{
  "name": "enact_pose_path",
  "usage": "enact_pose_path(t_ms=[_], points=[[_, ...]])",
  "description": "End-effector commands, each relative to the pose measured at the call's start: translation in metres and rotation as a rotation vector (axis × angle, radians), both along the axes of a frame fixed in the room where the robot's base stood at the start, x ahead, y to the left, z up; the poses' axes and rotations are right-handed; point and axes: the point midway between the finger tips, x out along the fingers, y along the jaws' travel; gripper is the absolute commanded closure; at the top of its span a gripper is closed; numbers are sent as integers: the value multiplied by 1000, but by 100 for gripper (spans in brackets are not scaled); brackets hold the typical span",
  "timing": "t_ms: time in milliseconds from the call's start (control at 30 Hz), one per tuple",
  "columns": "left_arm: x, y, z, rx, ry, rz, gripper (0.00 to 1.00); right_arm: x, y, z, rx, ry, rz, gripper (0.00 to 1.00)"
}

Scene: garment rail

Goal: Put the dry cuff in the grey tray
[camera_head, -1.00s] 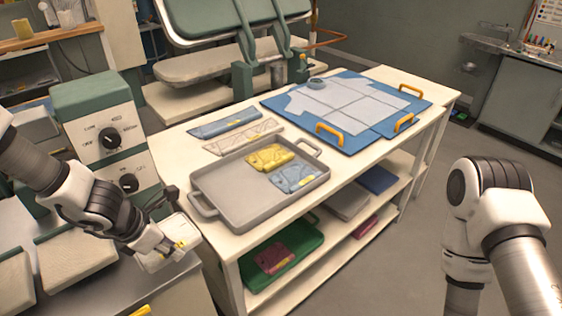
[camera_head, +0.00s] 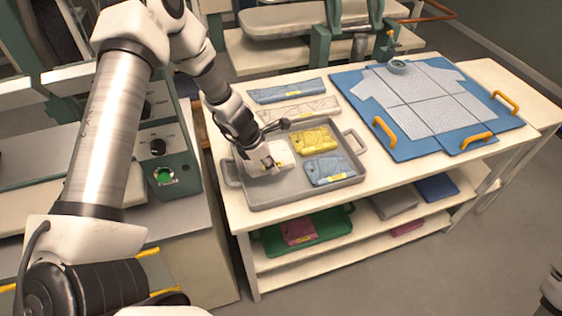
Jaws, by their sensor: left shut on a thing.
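The grey tray (camera_head: 290,190) lies on the white table, with a yellow folded piece (camera_head: 312,140) and a blue folded piece (camera_head: 328,170) in its right part. My left gripper (camera_head: 272,158) reaches down over the left part of the tray. It is shut on a whitish cuff (camera_head: 258,160) with a small yellow mark. The cuff is over the tray's empty left side; whether it touches the tray floor I cannot tell. The gripper hides part of the cuff and the tray's back left corner. My right gripper is out of view.
A blue folded strip (camera_head: 286,91) and a pale patterned strip (camera_head: 298,109) lie behind the tray. A blue board (camera_head: 410,146) with yellow handles holds a pale garment at right. Shelves below hold folded pieces.

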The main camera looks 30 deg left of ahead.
Motion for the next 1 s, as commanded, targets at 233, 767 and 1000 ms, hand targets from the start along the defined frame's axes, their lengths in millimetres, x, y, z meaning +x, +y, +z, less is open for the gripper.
enact_pose_path(t_ms=[233,767,1000], points=[[0,0,-54,0,1,1,100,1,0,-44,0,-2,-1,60],[0,0,-68,1,-1,-1,68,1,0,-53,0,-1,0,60],[0,0,-68,1,-1,0,53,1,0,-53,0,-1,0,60]])
